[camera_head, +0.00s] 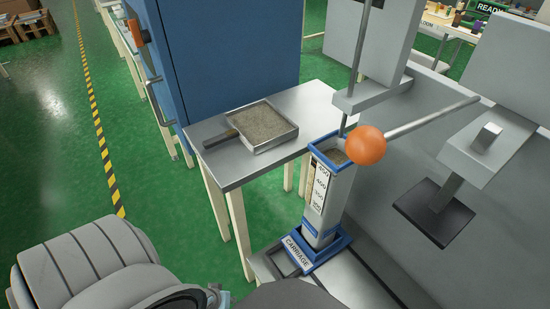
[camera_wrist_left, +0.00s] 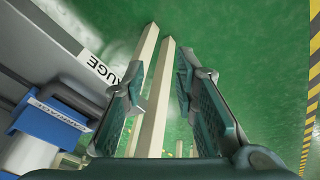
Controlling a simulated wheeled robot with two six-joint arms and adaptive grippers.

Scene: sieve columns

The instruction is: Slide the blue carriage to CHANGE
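The blue carriage (camera_head: 333,241) stands on a grey rail at bottom centre of the head view, with a white CARRIAGE label on its front. It bears an upright pale column (camera_head: 327,200) with a number scale and a blue top rim. In the left wrist view the carriage (camera_wrist_left: 38,124) is at the left edge, with a dark grey bar in front of it. My left gripper (camera_wrist_left: 160,75) is open and empty, with the carriage to the left of its fingers. In the head view only my arm shows, lower left. My right gripper is not in view. No CHANGE mark is readable.
A metal table (camera_head: 228,172) holds a square pan of sand (camera_head: 265,125). An orange ball (camera_head: 366,145) on a rod hangs beside the column top. A grey machine fills the right. Green floor lies left.

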